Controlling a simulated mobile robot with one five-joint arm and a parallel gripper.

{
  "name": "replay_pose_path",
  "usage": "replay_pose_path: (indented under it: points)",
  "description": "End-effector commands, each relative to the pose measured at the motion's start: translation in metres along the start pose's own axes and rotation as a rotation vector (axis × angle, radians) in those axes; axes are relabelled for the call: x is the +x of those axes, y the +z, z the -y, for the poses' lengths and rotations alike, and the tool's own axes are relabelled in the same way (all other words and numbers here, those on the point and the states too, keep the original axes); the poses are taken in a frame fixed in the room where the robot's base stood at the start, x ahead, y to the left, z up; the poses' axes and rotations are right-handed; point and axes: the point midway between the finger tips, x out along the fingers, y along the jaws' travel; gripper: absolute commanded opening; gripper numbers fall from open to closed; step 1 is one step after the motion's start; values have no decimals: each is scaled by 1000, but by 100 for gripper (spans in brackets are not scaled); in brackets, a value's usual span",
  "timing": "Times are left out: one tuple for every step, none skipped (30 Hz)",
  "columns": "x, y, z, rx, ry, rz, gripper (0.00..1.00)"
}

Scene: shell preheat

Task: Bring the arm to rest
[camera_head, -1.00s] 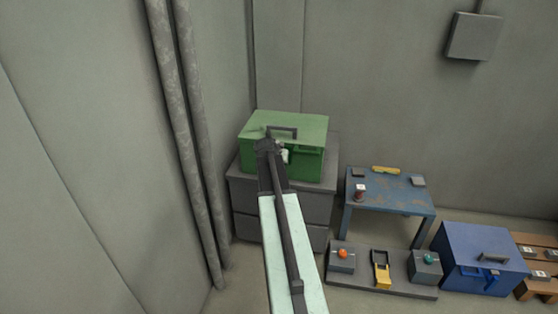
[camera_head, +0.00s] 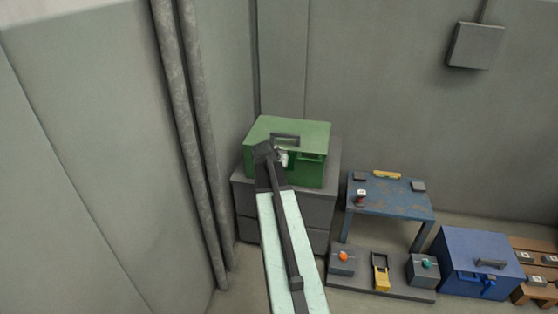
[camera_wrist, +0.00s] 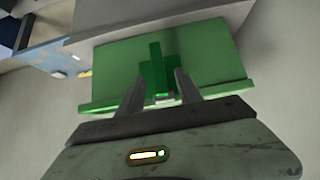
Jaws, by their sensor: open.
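My gripper (camera_head: 274,156) is in front of the green box (camera_head: 303,133), at the end of my outstretched arm. In the wrist view its two grey fingers (camera_wrist: 160,80) stand apart, with no object held between them. The green box (camera_wrist: 110,70) fills the middle of that view, and a darker green upright part of it shows behind and between the fingers. A small whitish piece also shows there. I cannot tell whether the fingers touch the box. In the head view my gripper and arm hide part of the box's front.
The green box stands on a grey drawer cabinet (camera_head: 318,212). Pipes (camera_head: 198,150) run up the wall at the left. To the right are a blue table (camera_head: 400,202), a low grey panel (camera_head: 352,282) with controls, a blue chest (camera_head: 480,250) and a wooden rack (camera_head: 545,243).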

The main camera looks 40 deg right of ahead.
Motion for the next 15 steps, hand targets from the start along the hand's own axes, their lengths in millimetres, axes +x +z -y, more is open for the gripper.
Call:
replay_pose_path:
  points:
    - [-4,-1,0,0,0,0,42]
    - [-4,0,0,0,0,0,42]
    - [-3,0,0,0,0,0,42]
    - [-2,1,0,0,0,0,42]
    - [-2,1,0,0,0,0,42]
    - [-2,1,0,0,0,0,42]
    - [-2,1,0,0,0,0,42]
    - [-2,1,0,0,0,0,42]
    - [-2,1,0,0,0,0,42]
    - [-2,1,0,0,0,0,42]
    - [-2,1,0,0,0,0,42]
    - [-2,1,0,0,0,0,42]
    - [-2,1,0,0,0,0,42]
    - [-2,1,0,0,0,0,42]
    - [-3,3,3,-5,-2,4,42]
